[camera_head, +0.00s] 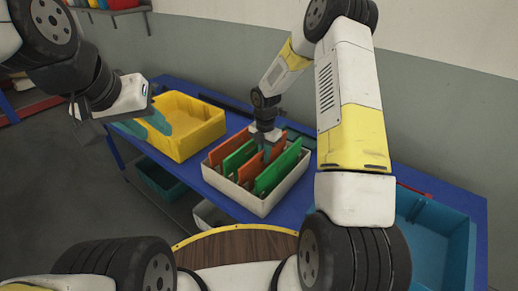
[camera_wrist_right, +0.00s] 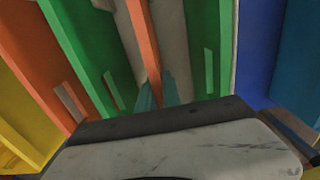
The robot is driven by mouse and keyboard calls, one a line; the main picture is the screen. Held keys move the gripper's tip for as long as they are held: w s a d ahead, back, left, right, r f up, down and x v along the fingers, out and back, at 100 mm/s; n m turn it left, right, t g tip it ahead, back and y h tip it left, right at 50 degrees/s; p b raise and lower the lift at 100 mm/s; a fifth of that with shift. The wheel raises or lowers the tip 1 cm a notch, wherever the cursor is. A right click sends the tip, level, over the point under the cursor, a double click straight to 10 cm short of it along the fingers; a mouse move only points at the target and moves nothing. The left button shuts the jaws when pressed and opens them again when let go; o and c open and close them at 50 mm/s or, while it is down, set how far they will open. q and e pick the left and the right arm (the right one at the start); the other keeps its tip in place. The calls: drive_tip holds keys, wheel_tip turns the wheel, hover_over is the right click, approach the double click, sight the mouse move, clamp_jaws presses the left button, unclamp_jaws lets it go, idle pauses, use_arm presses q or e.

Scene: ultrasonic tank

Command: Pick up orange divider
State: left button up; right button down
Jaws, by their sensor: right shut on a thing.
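An orange divider (camera_wrist_right: 143,40) stands upright in the middle of the right wrist view, between the teal fingers of my right gripper (camera_wrist_right: 160,92). The fingers are shut on its upper part. In the head view my right gripper (camera_head: 267,152) reaches down into a white bin (camera_head: 262,207) of upright orange and green dividers. The held divider is partly hidden there by the gripper and its neighbours. My left gripper (camera_head: 151,128) has its teal fingers apart, empty, in front of the yellow bin.
Green dividers (camera_wrist_right: 85,45) (camera_wrist_right: 209,50) stand on both sides of the held one, with another orange divider (camera_wrist_right: 35,65) further left. A yellow bin (camera_head: 195,143) is left of the white bin on the blue table (camera_head: 312,188). A blue tub (camera_head: 440,225) is at the right.

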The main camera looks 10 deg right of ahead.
drive_tip(key=shift+r, duration=0.1)
wheel_tip(320, 180, up, 18)
idle(0.6)
idle(0.9)
